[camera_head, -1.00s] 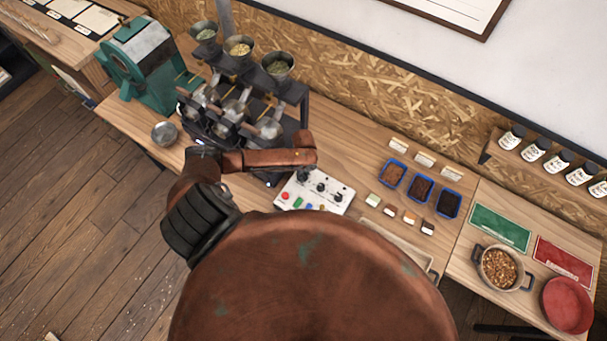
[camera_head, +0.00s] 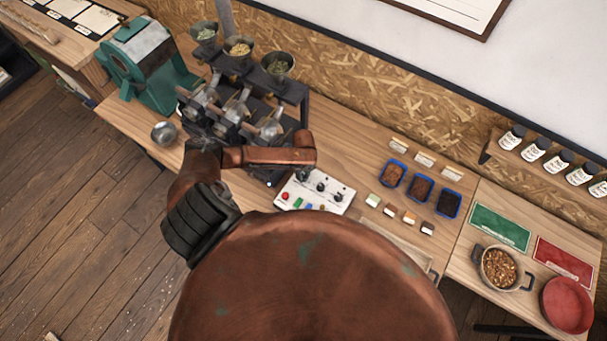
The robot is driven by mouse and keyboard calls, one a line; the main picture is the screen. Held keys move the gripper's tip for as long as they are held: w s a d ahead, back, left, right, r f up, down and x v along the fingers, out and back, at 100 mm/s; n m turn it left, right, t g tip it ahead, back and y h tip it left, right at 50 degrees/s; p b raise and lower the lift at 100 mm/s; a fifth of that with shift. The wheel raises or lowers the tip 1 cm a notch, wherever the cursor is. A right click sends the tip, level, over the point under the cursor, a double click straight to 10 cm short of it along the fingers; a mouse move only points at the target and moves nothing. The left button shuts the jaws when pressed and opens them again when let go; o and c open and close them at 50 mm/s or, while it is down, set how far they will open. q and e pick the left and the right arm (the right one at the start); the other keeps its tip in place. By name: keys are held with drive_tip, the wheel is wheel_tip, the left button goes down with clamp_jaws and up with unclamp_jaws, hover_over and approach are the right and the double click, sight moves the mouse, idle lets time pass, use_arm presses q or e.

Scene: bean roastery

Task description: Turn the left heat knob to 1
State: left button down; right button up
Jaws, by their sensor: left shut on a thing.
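The white control panel (camera_head: 312,193) lies on the wooden bench in front of the black roaster stand. Its dark knobs sit in a row along the upper part; the middle knob (camera_head: 321,187) and the right knob (camera_head: 337,197) are in plain view. My left gripper (camera_head: 303,175) points down at the left end of the row and is shut on the left heat knob, which it and the arm mostly hide. The knob's pointer and the scale marks are too small or covered to read. My right gripper is not in view.
The roaster stand with three hoppers (camera_head: 239,47) rises just behind my left forearm. A red button (camera_head: 285,196) and coloured keys line the panel's front. Blue trays (camera_head: 421,188) and small sample blocks (camera_head: 390,210) lie to the right. A metal cup (camera_head: 164,133) stands left.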

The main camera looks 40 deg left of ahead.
use_arm(q)
drive_tip(key=c, duration=1.6)
unclamp_jaws()
wheel_tip(320, 180, up, 12)
drive_tip(key=shift+f, duration=0.1)
